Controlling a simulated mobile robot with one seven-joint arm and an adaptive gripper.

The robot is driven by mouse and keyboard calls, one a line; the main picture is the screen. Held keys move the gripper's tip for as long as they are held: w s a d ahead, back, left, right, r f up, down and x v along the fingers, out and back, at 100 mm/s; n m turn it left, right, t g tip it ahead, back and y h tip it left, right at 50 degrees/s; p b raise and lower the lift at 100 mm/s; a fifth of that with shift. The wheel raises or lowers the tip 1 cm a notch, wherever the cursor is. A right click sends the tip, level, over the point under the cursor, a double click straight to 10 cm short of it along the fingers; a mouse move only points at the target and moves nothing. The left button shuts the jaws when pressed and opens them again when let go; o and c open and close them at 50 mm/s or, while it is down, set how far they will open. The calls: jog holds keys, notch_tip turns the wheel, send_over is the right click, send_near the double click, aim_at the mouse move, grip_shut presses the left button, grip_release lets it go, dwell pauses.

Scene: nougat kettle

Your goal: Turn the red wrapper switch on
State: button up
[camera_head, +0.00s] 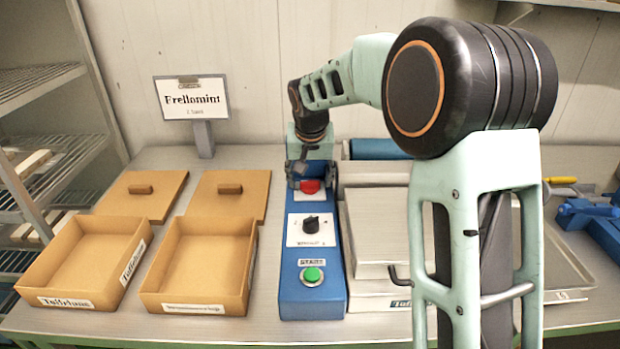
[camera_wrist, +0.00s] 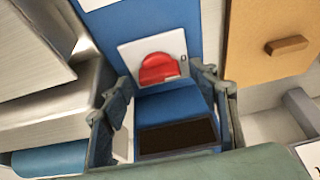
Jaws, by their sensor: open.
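The red wrapper switch (camera_head: 310,186) is at the far end of a blue control panel (camera_head: 313,260). In the wrist view the red switch (camera_wrist: 158,68) sits on a white plate, a little beyond the fingertips. My gripper (camera_head: 311,170) is above the far end of the panel, pointing down at the switch. In the wrist view its two fingers (camera_wrist: 160,90) stand apart on either side of the panel, with nothing between them that it holds. I cannot tell whether any finger touches the panel. Part of the switch's plate is hidden by the gripper in the head view.
The panel also carries a black knob (camera_head: 311,224) and a green button (camera_head: 312,275). Two open cardboard boxes (camera_head: 197,300) and two lids (camera_head: 228,205) lie to the left. A metal machine (camera_head: 375,230) stands close on the right. A sign (camera_head: 192,98) stands behind.

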jog(key=shift+c, duration=0.6)
jog(key=c, duration=1)
jog(key=shift+c, duration=0.2)
